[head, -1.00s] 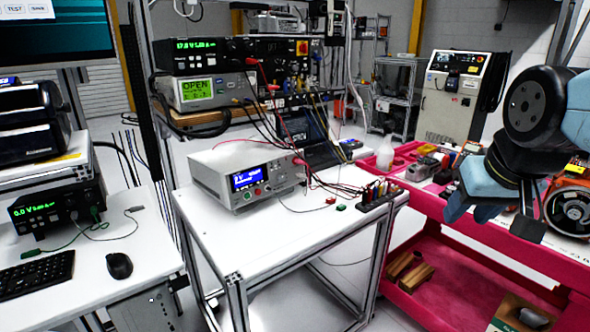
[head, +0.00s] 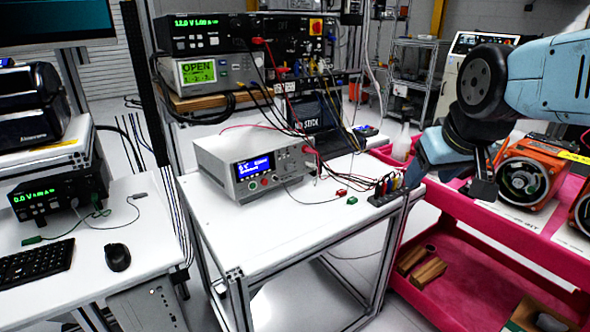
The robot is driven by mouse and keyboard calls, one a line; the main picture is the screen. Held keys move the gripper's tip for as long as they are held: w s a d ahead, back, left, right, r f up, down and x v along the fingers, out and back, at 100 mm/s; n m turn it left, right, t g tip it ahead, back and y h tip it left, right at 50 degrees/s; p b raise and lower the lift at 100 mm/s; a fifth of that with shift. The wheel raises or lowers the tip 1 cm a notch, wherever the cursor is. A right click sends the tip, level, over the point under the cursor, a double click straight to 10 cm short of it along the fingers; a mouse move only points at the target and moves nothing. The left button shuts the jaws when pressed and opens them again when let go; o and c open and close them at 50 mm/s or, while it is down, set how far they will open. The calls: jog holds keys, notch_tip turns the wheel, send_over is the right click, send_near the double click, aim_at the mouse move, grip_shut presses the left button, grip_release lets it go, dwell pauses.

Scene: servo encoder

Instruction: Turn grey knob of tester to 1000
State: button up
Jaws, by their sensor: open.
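The tester (head: 258,165) is a light grey bench instrument with a lit blue display (head: 254,168). It stands on the white table in the middle of the head view, its front turned toward me. Small knobs and buttons show on its front panel, but I cannot tell a grey knob or its setting at this size. A red lead is plugged in at its right side. My gripper (head: 460,186) hangs to the right of the tester, in front of the red cart, well apart from it. It is open and appears empty.
The white table (head: 290,225) carries a terminal strip (head: 388,190), loose leads, and red and green connectors right of the tester. Stacked instruments (head: 240,35) stand behind. A red cart (head: 505,225) with orange units (head: 530,183) is at the right. A desk with a mouse (head: 117,257) is at the left.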

jog(key=w+f+n+t, duration=0.35)
jog(key=w+n, duration=0.45)
jog(key=w, duration=0.8)
jog(key=n+t+y, duration=0.5)
jog(key=n+y, duration=0.6)
jog(key=n, duration=2)
send_near(292, 168)
jog(key=x, duration=0.8)
jog(key=shift+w+a+r, duration=0.1)
jog(key=shift+w+a, duration=0.1)
jog(key=shift+a, duration=0.15)
jog(key=shift+c, duration=0.4)
jog(key=c, duration=0.9)
jog(key=shift+d, duration=0.3)
jog(key=shift+c, duration=0.3)
jog(key=shift+a, duration=0.15)
